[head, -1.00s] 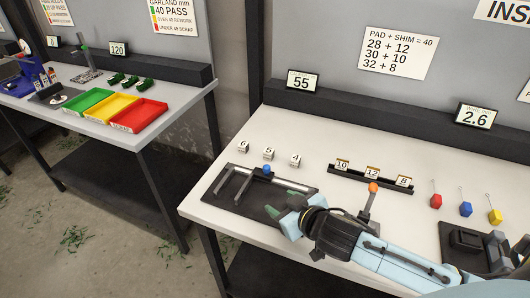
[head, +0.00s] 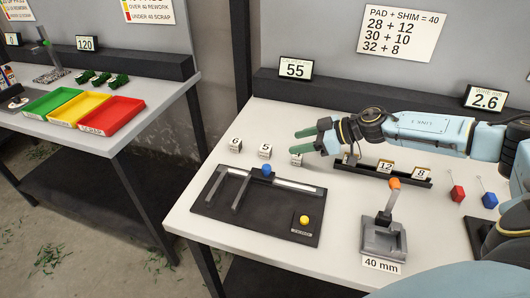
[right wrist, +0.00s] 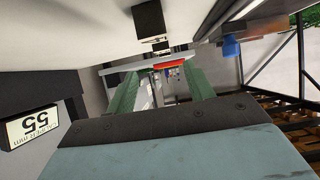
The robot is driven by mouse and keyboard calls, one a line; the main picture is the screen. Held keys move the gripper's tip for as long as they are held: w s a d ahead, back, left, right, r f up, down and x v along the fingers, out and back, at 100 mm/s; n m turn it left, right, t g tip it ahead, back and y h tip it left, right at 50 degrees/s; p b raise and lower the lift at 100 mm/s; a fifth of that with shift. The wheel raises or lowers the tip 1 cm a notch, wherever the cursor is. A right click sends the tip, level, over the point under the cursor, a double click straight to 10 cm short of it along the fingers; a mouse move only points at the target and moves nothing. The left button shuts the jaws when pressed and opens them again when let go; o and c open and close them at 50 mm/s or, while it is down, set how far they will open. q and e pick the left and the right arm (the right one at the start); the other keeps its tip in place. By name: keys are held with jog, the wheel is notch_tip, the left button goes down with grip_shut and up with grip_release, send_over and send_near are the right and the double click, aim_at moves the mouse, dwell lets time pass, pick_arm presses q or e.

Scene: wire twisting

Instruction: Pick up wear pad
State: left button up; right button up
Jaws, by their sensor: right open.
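No part is labelled as a wear pad, so I cannot tell which one it is. Small white numbered blocks stand in a row on the table: the 6 block (head: 235,145), the 5 block (head: 265,151) and the 4 block (head: 296,160). My right gripper (head: 295,142) is open and empty, its green fingers pointing left above the 4 block, partly covering it. In the right wrist view the fingers (right wrist: 160,85) are spread with nothing between them. My left gripper is not in view.
A dark fixture (head: 218,212) with a blue knob (head: 267,169) and yellow button (head: 304,221) lies in front. A grey 40 mm gauge (head: 383,240) has an orange-tipped lever. The shim rack (head: 410,180) stands under my right arm.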

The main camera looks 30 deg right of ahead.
aim_at(266, 147)
jog(key=x, duration=0.4)
jog(key=shift+w+a+f, duration=0.1)
jog(key=shift+w+a, duration=0.1)
jog(key=x, duration=0.3)
jog(key=b+x, duration=0.1)
jog(key=x, duration=0.1)
jog(key=shift+a+r, duration=0.25)
grip_shut()
